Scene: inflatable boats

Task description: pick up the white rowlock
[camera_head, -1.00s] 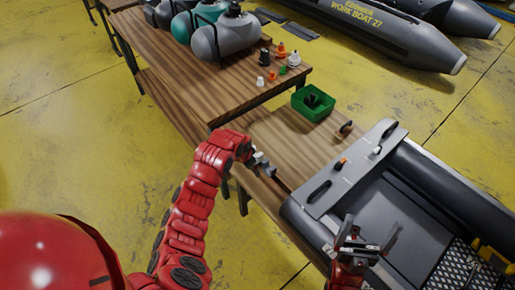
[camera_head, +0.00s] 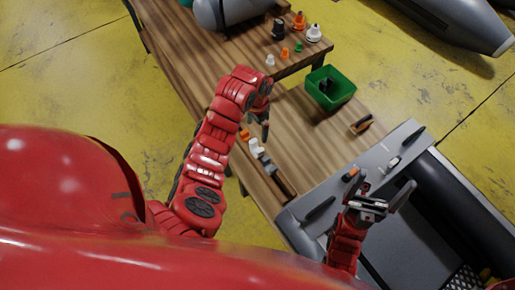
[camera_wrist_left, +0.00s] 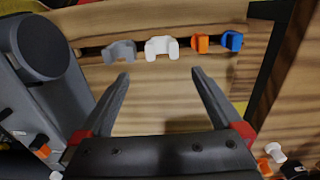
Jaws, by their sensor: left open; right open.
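The white rowlock (camera_head: 257,147) sits on the wooden bench in a row with other rowlocks. In the left wrist view the white rowlock (camera_wrist_left: 161,47) is a U shape between a grey rowlock (camera_wrist_left: 120,52) and an orange rowlock (camera_wrist_left: 201,43), with a blue one (camera_wrist_left: 232,41) beyond. My left gripper (camera_head: 266,122) is near the row; in its wrist view the open, empty fingers (camera_wrist_left: 161,73) point toward the white rowlock, which lies between and beyond their tips. My right gripper (camera_head: 385,192) is open and empty over the grey boat.
A green bin (camera_head: 347,94) with dark contents stands on the bench. Several small orange, white, green and black parts, including a white valve (camera_head: 314,34), lie on the far table. The grey boat (camera_head: 410,222) lies at the right of the bench.

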